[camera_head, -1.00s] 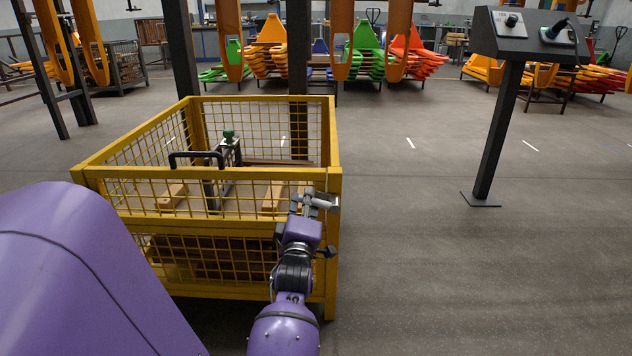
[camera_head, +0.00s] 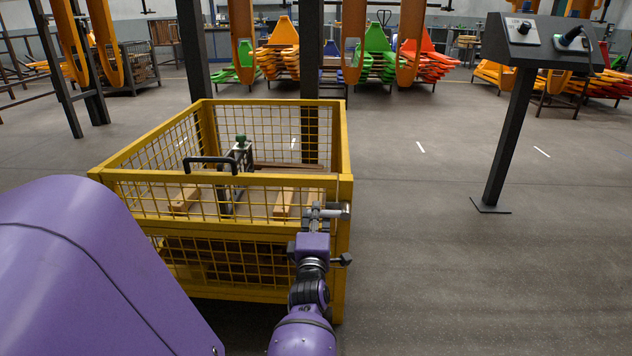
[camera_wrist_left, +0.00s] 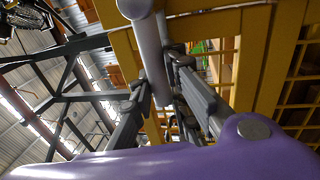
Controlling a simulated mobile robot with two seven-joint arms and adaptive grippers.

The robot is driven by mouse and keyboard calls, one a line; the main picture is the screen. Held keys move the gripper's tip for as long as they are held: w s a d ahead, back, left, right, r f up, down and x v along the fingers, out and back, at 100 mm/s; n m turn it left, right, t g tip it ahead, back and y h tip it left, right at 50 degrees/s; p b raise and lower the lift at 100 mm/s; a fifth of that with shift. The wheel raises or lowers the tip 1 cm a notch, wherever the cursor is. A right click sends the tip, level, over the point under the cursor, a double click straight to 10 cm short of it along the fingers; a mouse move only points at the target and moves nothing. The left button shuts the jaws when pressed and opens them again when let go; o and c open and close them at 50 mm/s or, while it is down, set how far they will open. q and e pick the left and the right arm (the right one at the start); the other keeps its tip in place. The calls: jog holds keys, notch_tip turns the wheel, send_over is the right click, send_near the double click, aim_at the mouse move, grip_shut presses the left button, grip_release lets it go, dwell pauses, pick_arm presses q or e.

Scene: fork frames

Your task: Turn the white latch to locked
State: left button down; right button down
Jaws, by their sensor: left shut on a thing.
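The pale grey-white latch (camera_head: 340,211) is at the near right corner of the yellow mesh crate (camera_head: 345,185). My left gripper (camera_head: 319,214) is at this corner, shut on the latch. In the left wrist view the latch shows as a smooth pale bar (camera_wrist_left: 150,50) running down between the two dark fingers (camera_wrist_left: 158,103). The latch's far end and its mount are partly hidden by the gripper. I cannot read any lock marking. My right gripper is out of view.
A dark control post (camera_head: 503,140) stands at the right. Open floor (camera_head: 420,250) lies between. Stacked coloured parts (camera_head: 375,58) stand behind.

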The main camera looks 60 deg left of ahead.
pick_arm(q)
jog(key=shift+w, duration=0.1)
jog(key=c, duration=1.7)
grip_release()
jog(key=shift+o, duration=0.2)
jog(key=shift+r, duration=5.05)
